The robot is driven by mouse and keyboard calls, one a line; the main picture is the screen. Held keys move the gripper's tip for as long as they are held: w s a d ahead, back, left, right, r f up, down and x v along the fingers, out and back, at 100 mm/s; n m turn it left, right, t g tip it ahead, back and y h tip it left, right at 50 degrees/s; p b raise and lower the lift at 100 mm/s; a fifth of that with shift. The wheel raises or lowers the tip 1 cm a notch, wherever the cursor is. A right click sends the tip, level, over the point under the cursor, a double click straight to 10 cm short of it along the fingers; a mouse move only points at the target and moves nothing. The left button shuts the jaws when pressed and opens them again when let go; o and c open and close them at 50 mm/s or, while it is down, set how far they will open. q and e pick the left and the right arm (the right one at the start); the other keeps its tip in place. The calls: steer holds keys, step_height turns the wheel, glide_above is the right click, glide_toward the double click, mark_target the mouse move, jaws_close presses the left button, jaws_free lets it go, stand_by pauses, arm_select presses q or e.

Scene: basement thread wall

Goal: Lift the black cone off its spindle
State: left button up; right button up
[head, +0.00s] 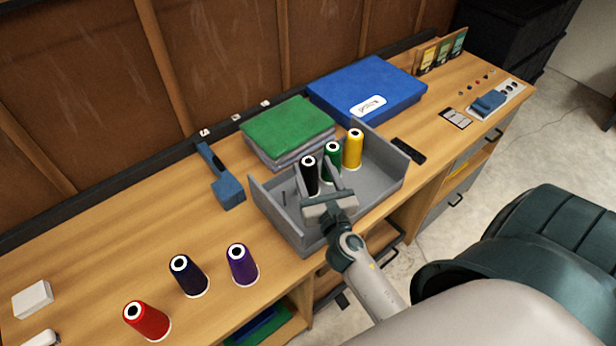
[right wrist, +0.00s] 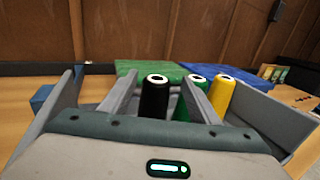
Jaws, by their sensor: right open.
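The black cone (head: 309,176) stands upright in the grey tray (head: 378,183), leftmost of three cones in a row. In the right wrist view the black cone (right wrist: 155,101) shows between the two fingers of my right gripper. My right gripper (head: 318,172) is open, its fingers reaching over the tray on either side of the cone. I cannot tell whether either finger touches it. The fingers and palm hide the cone's base and its spindle. My left gripper is not in view.
The green cone (head: 333,150) stands close to the right finger, with the yellow cone (head: 353,148) beyond it. A bare spindle (head: 283,198) stands at the tray's left. Red (head: 149,322), navy (head: 188,277) and purple (head: 243,266) cones stand on the bench. A green folded stack (head: 288,130) and blue case (head: 365,88) lie behind.

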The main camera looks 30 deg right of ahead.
mark_target(307, 158)
steer(key=shift+w+d+r, duration=0.1)
steer(key=shift+w+d, duration=0.1)
steer(key=shift+w, duration=0.45)
steer(key=shift+w+d, duration=0.1)
steer(key=shift+w, duration=0.35)
steer(key=shift+w+p, duration=0.1)
steer(key=shift+p, duration=0.2)
steer(key=shift+f+p+x, duration=0.2)
steer(key=shift+p+x, duration=0.1)
steer(key=shift+x, duration=0.95)
steer(key=shift+f+p+x, duration=0.2)
steer(key=shift+p+x, duration=0.1)
steer(key=shift+x, duration=1)
jaws_close()
